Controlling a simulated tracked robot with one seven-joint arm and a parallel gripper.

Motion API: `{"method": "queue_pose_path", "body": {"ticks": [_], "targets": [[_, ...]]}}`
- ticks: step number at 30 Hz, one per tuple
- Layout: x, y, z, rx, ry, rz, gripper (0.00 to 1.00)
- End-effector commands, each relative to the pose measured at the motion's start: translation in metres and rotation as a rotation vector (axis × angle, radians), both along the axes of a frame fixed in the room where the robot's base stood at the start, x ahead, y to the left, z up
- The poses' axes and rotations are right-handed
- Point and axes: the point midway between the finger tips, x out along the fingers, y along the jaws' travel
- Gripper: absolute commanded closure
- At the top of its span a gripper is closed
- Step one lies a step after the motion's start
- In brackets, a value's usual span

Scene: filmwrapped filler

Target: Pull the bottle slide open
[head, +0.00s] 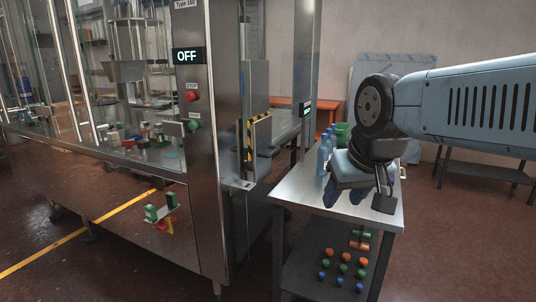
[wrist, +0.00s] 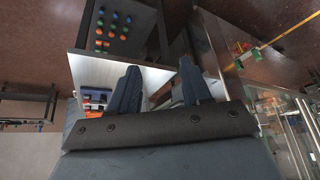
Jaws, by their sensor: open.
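The filling machine's steel front (head: 205,120) stands at left centre in the head view. A small framed panel with a yellow-black striped edge (head: 249,140) is on its right side, above a small metal ledge (head: 240,184). I cannot tell for certain which part is the bottle slide. My gripper (head: 344,195) points down over the steel side table, to the right of the striped panel and apart from it. In the wrist view its two blue fingers (wrist: 160,70) are spread with nothing held between them.
Blue bottles (head: 325,152) stand on the side table (head: 374,207), close behind my gripper. Coloured caps (head: 344,268) lie on the lower shelf. The machine's display reads OFF (head: 188,56). Open floor lies at right.

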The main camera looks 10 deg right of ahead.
Motion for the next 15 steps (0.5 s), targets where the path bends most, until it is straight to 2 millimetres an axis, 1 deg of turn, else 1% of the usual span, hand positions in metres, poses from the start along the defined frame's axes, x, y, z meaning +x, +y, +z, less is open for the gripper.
{"method": "queue_pose_path", "body": {"ticks": [5, 11, 15], "targets": [[0.027, 0.006, 0.006, 0.066, 0.052, -0.006, 0.52], [0.078, 0.02, 0.014, 0.194, 0.125, -0.011, 0.52], [0.118, 0.029, 0.016, 0.293, 0.165, -0.014, 0.52]]}}
